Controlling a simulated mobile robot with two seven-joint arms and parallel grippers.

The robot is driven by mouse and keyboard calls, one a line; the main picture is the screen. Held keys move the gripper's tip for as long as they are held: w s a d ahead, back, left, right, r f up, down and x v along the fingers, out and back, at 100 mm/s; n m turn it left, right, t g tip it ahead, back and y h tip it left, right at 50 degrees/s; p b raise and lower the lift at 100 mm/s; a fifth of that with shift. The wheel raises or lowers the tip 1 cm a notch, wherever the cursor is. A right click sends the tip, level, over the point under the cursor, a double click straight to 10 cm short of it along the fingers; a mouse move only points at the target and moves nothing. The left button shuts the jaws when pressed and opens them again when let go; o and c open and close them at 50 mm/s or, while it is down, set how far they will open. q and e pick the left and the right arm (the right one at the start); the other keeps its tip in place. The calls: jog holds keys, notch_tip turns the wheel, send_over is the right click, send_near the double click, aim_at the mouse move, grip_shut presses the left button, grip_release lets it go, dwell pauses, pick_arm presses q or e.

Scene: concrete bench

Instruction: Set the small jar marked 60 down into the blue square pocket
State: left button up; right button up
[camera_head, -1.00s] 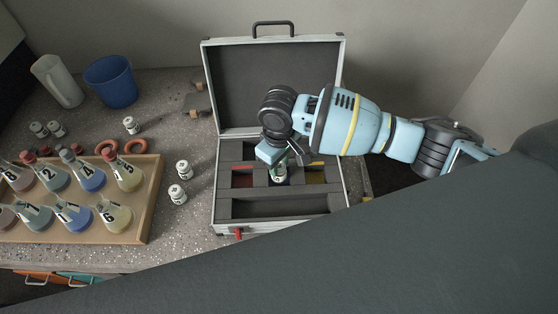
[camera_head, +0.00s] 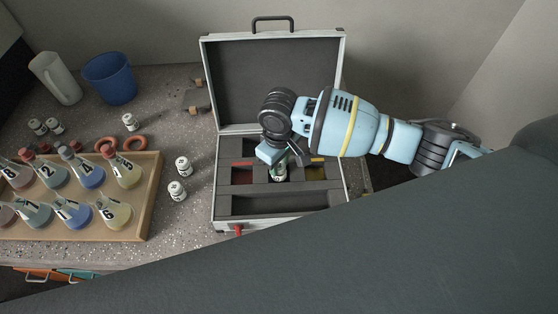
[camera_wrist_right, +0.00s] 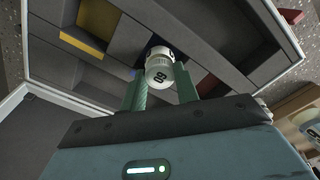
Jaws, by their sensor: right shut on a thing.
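My right gripper (camera_wrist_right: 160,86) is shut on the small white-capped jar (camera_wrist_right: 159,66), whose label reads 60 upside down in the wrist view. In the head view the jar (camera_head: 279,174) is upright over the middle of the open case's foam insert. A dark blue patch of the blue pocket (camera_wrist_right: 152,42) shows just behind the jar in the wrist view. The jar and fingers hide most of that pocket, and I cannot tell whether the jar's base touches its floor. My left gripper is not in view.
The case (camera_head: 272,207) has a red pocket (camera_head: 242,178) to the left and a yellow pocket (camera_head: 316,173) to the right. Its raised lid (camera_head: 275,80) stands behind my arm. A wooden tray of flasks (camera_head: 150,200), loose jars and a blue cup (camera_head: 109,80) are at the left.

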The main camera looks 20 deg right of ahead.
aim_at(279, 165)
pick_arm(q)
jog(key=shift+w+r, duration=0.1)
pick_arm(e)
jog(key=shift+f, duration=0.5)
jog(key=o, duration=1.6)
jog(key=shift+r, duration=0.1)
jog(key=shift+r+p, duration=1.7)
jog(key=shift+r, duration=2.75)
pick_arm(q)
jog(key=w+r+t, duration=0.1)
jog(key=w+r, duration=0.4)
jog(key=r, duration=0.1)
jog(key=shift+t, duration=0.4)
pick_arm(e)
jog(key=shift+f, duration=0.1)
